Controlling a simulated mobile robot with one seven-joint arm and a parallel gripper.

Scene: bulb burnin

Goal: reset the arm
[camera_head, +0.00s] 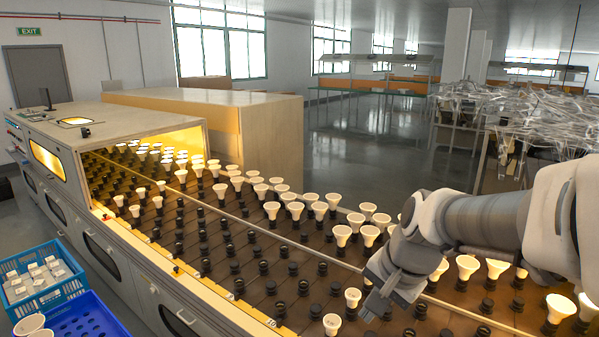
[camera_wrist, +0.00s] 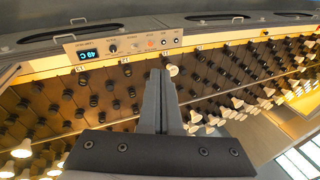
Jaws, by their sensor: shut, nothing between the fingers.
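My gripper (camera_head: 380,299) hangs over the right part of the burn-in conveyor (camera_head: 335,267), above rows of black sockets. Its fingers are together and nothing shows between them. In the wrist view my gripper (camera_wrist: 160,74) points toward the near edge of the conveyor, with the fingers side by side. A white bulb (camera_head: 332,324) stands in a socket just left of and below the fingers in the head view. Another bulb (camera_head: 352,298) stands close beside them. My arm comes in from the right and hides some sockets behind it.
Many bulbs (camera_head: 271,210) fill the far rows; many near sockets (camera_head: 239,287) are empty. A control panel (camera_wrist: 128,47) lines the conveyor edge. A blue crate (camera_head: 40,280) with white boxes and a blue tray (camera_head: 85,318) stand at left. The oven housing (camera_head: 120,118) is behind.

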